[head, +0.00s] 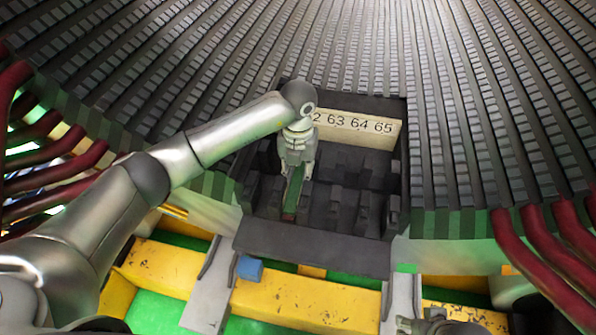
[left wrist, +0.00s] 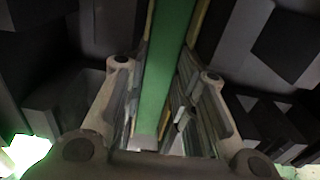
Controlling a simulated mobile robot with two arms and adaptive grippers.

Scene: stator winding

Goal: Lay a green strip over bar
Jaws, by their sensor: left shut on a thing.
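My left gripper (head: 297,162) points down into the dark slotted block (head: 305,240) in the middle of the head view. It is shut on a green strip (head: 294,185), which hangs below the fingers toward the front of the block. In the left wrist view the strip (left wrist: 166,80) runs lengthwise between the two fingers of the left gripper (left wrist: 164,70). A small reddish spot shows at the strip's lower end; I cannot tell whether it is the bar, nor whether the strip touches it. A grey part, seemingly my right gripper (head: 440,323), is cut off at the bottom edge.
A pale plate (head: 357,127) with numbers 63, 64 and 65 stands at the block's back. Dark upright blocks flank the strip closely. Red bars (head: 550,255) curve at both sides. A small blue block (head: 249,268) sits near the yellow beam (head: 305,303) in front.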

